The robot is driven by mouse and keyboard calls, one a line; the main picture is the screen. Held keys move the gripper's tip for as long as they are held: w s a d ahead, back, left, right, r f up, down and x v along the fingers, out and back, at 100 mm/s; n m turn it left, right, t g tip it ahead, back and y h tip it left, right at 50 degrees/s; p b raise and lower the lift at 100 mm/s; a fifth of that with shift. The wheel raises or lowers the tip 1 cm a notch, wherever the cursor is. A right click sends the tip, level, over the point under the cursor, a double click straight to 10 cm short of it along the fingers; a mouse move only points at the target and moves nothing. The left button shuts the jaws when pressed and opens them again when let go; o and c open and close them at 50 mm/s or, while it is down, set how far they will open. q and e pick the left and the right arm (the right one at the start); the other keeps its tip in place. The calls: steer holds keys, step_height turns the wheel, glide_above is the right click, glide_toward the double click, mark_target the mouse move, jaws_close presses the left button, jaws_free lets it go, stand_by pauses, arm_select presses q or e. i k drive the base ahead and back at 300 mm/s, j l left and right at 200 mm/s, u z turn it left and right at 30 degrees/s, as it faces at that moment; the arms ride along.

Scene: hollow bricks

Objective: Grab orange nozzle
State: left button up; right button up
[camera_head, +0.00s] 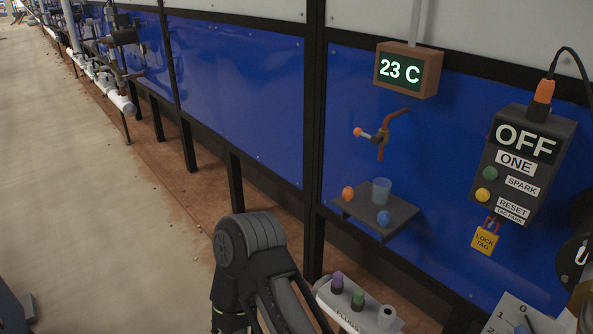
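A small orange rounded piece (348,194), which looks like the orange nozzle, sits at the left end of a dark wall shelf (402,212). A translucent blue cup (381,191) stands beside it on the shelf, and a small blue rounded piece (383,217) lies nearer the shelf's front. A bent arm link of mine, dark grey and black, rises from the bottom middle, below and left of the shelf. Its fingers do not show, and neither gripper can be made out. Nothing touches the orange piece.
A brown tap (383,138) with an orange-tipped handle is on the blue wall above the shelf. A "23 C" display (408,70) hangs higher. A control box (521,165) with a yellow lock tag (485,239) is right. A white plug holder (352,308) is below. Left floor is open.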

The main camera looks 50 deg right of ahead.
mark_target(347, 191)
steer(key=i, duration=1.45)
steer(key=z, duration=3.55)
